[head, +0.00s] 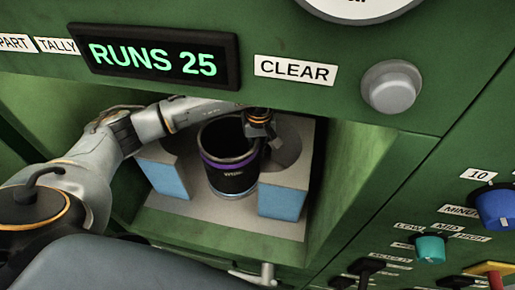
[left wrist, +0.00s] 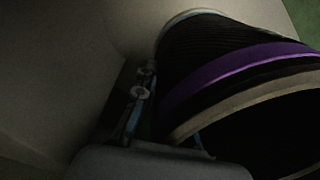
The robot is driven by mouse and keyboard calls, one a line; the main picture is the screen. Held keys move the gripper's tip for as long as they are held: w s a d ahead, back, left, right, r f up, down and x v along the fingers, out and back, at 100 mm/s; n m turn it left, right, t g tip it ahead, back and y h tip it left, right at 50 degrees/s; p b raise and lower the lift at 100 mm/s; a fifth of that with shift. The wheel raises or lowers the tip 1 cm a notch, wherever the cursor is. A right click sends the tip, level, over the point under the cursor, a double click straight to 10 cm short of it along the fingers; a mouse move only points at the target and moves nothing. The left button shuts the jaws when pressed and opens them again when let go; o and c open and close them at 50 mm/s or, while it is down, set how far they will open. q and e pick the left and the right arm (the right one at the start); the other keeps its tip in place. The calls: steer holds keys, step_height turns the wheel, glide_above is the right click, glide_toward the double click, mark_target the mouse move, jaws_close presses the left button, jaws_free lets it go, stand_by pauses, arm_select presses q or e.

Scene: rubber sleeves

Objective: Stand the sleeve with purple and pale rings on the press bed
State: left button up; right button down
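The black sleeve (head: 232,178) has a purple ring near its open top and a pale band near its base. It looks upright in the recess of the green press, on or just above the grey press bed (head: 185,206); contact underneath cannot be made out. My left gripper (head: 262,132) is at the right side of the sleeve's top rim. In the left wrist view the sleeve (left wrist: 235,70) fills the right side, and a finger of mine lies close beside its wall. Whether the fingers pinch the wall is too dark to tell. My right gripper is not in view.
Grey blocks with blue fronts (head: 283,200) flank the sleeve on the right and left (head: 168,178). The recess walls are close around my left arm. A display reading RUNS 25 (head: 155,59), a grey CLEAR button (head: 391,87) and several knobs are on the green panel.

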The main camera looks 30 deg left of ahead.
arm_select(q)
steer(key=shift+o, duration=1.2)
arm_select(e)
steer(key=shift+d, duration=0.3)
